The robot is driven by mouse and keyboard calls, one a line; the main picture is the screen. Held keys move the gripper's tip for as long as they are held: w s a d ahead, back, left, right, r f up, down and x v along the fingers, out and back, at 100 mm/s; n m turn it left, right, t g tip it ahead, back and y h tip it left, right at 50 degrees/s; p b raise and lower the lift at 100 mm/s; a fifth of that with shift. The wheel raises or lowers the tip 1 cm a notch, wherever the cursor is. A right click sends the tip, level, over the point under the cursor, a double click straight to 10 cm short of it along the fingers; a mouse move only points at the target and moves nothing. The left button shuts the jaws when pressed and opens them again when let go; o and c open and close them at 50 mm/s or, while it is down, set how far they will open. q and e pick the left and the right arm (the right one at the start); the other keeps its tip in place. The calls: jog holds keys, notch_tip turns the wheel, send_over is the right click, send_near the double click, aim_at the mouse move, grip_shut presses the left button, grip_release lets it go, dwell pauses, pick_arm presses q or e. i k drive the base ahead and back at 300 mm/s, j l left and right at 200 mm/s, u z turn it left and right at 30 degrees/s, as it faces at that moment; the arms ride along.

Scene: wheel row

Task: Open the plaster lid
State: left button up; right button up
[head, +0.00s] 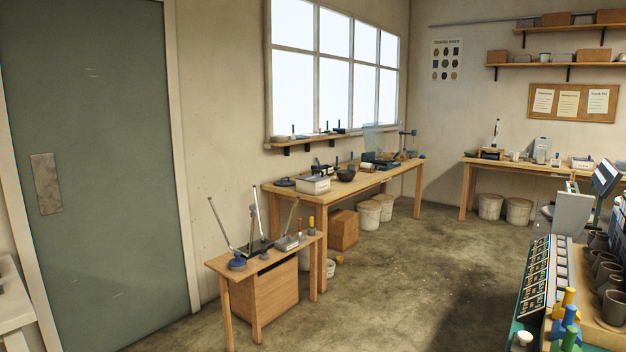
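No lid in view is readably marked as plaster. Two pale lidded buckets stand on the floor under the window bench, a front one (368,216) and one behind it (385,206). Two more similar buckets, a left one (490,206) and a right one (518,211), stand under the back bench. Their tops look covered, but they are small and I cannot read any label. A white box (314,185) with dark marking sits on the near end of the window bench. Neither of my grippers is in view.
A small wooden table (218,263) with tools stands near the green door (95,150). The window bench (300,197) runs along the wall. A cluttered worktop with grey cups (613,306) and colored-handled tools (570,315) fills the right front. The middle floor (420,260) is clear.

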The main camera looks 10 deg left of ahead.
aim_at(313, 175)
jog(key=i, duration=5.75)
jog(key=z, duration=0.3)
